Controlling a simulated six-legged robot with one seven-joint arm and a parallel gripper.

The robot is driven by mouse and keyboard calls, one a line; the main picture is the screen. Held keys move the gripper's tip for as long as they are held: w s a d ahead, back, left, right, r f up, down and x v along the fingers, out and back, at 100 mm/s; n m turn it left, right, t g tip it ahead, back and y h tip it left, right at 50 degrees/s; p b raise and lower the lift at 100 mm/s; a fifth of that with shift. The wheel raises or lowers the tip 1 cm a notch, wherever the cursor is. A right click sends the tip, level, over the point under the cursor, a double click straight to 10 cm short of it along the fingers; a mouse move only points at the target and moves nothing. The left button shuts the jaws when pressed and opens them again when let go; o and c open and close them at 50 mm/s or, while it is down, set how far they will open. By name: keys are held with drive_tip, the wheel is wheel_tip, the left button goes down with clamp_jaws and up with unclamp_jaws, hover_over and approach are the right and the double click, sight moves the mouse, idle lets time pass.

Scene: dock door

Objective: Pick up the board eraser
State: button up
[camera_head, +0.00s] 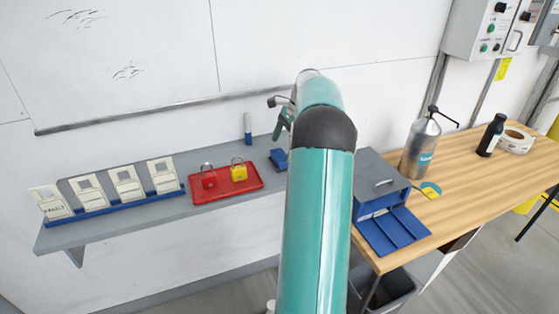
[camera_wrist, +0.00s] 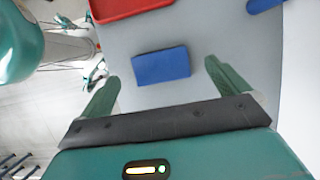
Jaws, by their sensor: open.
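The board eraser is a blue block. In the head view the board eraser (camera_head: 278,158) lies on the grey wall shelf, just right of the red tray and partly hidden behind my arm. In the wrist view the eraser (camera_wrist: 161,65) lies flat on the grey surface, ahead of my fingertips and between their lines. My gripper (camera_wrist: 158,82) is open with its two green fingers spread wide and nothing between them. In the head view only part of my gripper (camera_head: 280,125) shows, above the shelf near the eraser.
A red tray (camera_head: 226,186) with a red and a yellow padlock stands left of the eraser. A blue marker (camera_head: 247,127) stands behind it. A card rack (camera_head: 120,205) is at the shelf's left. A blue-grey box (camera_head: 380,185) and spray bottle (camera_head: 420,145) stand on the wooden bench.

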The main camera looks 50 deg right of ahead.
sight(280, 155)
drive_tip(key=x, duration=0.4)
drive_tip(key=shift+d+f, duration=0.1)
drive_tip(key=shift+f, duration=0.4)
drive_tip(key=shift+c, duration=0.2)
drive_tip(key=c, duration=1)
drive_tip(key=shift+r, duration=0.2)
drive_tip(key=shift+r, duration=0.65)
drive_tip(key=s+a+r, duration=0.6)
drive_tip(key=s+r, duration=0.5)
drive_tip(key=s, duration=0.1)
drive_tip(key=shift+s+r, duration=0.2)
drive_tip(key=shift+s, duration=0.15)
